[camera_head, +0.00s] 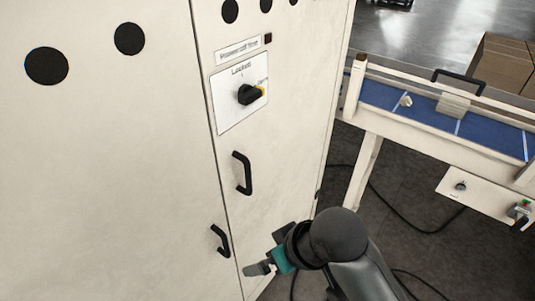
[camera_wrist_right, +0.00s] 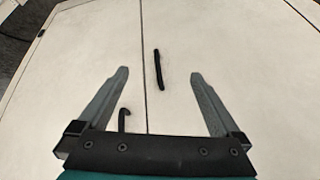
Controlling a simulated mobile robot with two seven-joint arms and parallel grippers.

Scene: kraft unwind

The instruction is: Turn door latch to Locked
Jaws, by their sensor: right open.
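The door latch (camera_head: 247,95) is a black rotary knob on a white plate (camera_head: 228,112) high on the cabinet's right door. Its yellow-marked end points right, toward a small label too blurred to read surely. The word "Locked" stands above the knob. My right gripper (camera_head: 259,268) is low in front of the cabinet, well below the latch. In the right wrist view my right gripper (camera_wrist_right: 158,73) is open and empty, fingers spread toward the white doors. The latch is not visible there. My left gripper is not in view.
Two black door handles, an upper one (camera_head: 242,173) and a lower one (camera_head: 220,242), stick out below the latch. The upper handle (camera_wrist_right: 158,69) seems to show between my fingers. A conveyor (camera_head: 385,96) with a blue belt stands right; cables lie on the floor.

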